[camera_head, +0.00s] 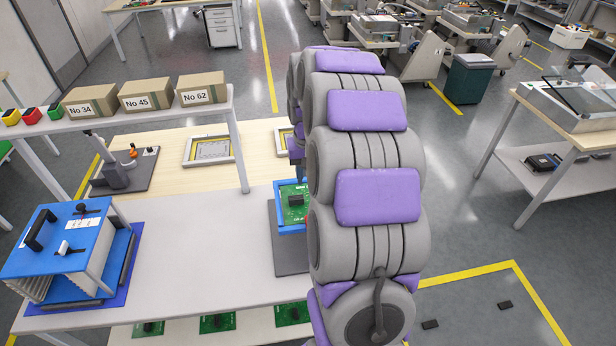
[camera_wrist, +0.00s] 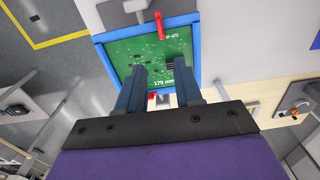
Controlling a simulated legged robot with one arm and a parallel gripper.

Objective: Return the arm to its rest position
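My arm (camera_head: 365,195), grey with purple pads, stretches forward over the bench and fills the centre of the head view. It hides most of my gripper there. In the wrist view my gripper (camera_wrist: 158,78) shows two dark blue fingers standing apart, with nothing between them. Beyond the fingertips is a green circuit board (camera_wrist: 140,62) in a blue frame (camera_wrist: 103,60), with a red piece (camera_wrist: 159,25) at its edge. The board also shows in the head view (camera_head: 291,205), partly behind my arm. I cannot tell how far the fingertips are from it.
The white bench (camera_head: 180,255) carries a blue-topped fixture (camera_head: 65,240) at the left. A shelf (camera_head: 130,115) above it holds cardboard boxes numbered 34, 45 and 62 and small coloured bins. Another table (camera_head: 560,130) stands at the right. Open floor (camera_head: 470,200) lies right of my arm.

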